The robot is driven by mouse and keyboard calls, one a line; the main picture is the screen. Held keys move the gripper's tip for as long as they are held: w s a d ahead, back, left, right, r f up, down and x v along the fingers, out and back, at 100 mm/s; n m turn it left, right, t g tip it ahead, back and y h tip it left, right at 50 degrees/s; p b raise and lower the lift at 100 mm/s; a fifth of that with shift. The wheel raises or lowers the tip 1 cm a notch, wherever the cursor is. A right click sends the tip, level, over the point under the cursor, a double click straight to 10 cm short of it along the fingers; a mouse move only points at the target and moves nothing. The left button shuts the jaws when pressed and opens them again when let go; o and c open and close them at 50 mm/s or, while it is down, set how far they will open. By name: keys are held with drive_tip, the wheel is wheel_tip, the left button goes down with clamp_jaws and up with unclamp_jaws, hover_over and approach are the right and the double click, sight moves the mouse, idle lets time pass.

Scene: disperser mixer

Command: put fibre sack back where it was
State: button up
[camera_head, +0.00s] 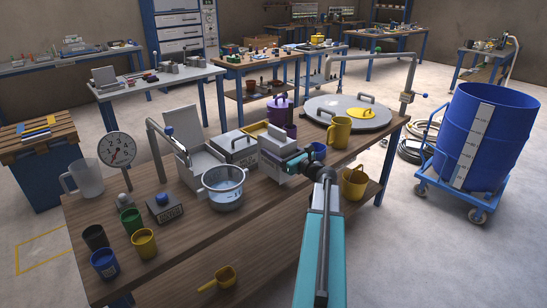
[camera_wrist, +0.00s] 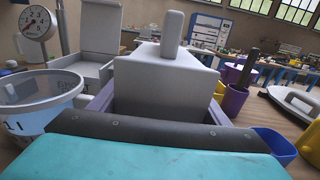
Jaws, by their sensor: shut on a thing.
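A pale grey block (camera_head: 272,165), which I take to be the fibre sack, is at my gripper (camera_head: 287,158) over the middle of the bench. In the wrist view the pale grey block (camera_wrist: 150,88) fills the centre, with lavender-grey parts at both sides and an upright grey tab above it. My gripper is shut on it. The block's lower side is hidden, so I cannot tell whether it touches the bench. The place where it was before cannot be made out.
A grey box (camera_head: 237,150) and a clear pot (camera_head: 223,188) are close left of the block. A yellow tray (camera_head: 252,128) is behind it. A blue cup (camera_head: 318,151) and yellow jug (camera_head: 339,132) stand to the right. The front bench (camera_head: 190,250) has bare room.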

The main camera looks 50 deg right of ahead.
drive_tip(key=shift+w+d+f+p, duration=0.1)
drive_tip(key=shift+w+f, duration=0.1)
drive_tip(key=shift+f, duration=0.4)
drive_tip(key=shift+w+d+f+p, duration=0.1)
drive_tip(key=shift+w+f, duration=0.1)
drive_tip(key=shift+f, duration=0.45)
drive_tip(key=shift+w+f+p, duration=0.1)
drive_tip(key=shift+w+f, duration=0.1)
drive_tip(key=shift+f, duration=0.4)
drive_tip(key=shift+f, duration=0.1)
drive_tip(key=o, duration=1.5)
drive_tip(key=s, duration=0.4)
drive_tip(key=s+b, duration=0.1)
drive_tip(key=s, duration=0.7)
drive_tip(key=shift+a+b, duration=0.4)
